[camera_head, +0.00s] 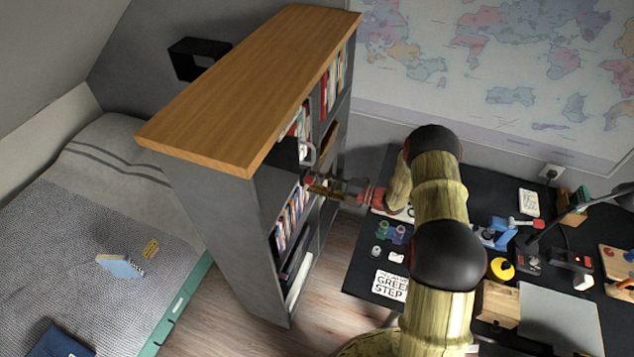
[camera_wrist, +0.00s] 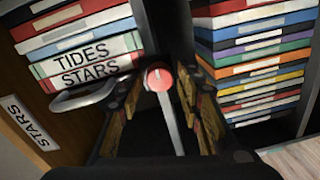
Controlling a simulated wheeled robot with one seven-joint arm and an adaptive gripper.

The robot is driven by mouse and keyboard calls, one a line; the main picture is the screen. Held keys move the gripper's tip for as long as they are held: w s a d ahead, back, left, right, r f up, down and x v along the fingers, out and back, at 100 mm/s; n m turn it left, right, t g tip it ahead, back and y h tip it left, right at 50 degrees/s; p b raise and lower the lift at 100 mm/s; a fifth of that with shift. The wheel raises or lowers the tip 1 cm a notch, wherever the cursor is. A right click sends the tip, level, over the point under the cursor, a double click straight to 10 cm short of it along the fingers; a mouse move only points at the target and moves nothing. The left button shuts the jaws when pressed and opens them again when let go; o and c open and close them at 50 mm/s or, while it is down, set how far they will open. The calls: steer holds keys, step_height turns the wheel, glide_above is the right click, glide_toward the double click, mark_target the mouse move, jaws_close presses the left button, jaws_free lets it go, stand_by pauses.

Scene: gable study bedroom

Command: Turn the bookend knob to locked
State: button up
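A knob with a round red end (camera_wrist: 158,78) and a pale grey bar (camera_wrist: 172,122) shows in the middle of the wrist view, in front of a dark gap between book rows. My gripper (camera_wrist: 160,105) has its two fingers apart, one on each side of the bar, with visible space between. In the head view my gripper (camera_head: 318,185) reaches into the open side of the bookcase (camera_head: 240,215). Books labelled TIDES and STARS (camera_wrist: 85,62) lie left of the knob. A grey curved handle (camera_wrist: 90,97) is beside them. No lock marking is readable.
More books (camera_wrist: 255,60) fill the right side of the wrist view, close to the right finger. A wooden panel with a STARS label (camera_wrist: 28,122) is at left. In the head view a cluttered black desk (camera_head: 365,265) stands right of the bookcase, and a bed (camera_head: 90,220) left.

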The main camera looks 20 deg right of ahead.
steer(key=shift+o, duration=0.7)
steer(key=v, duration=1.2)
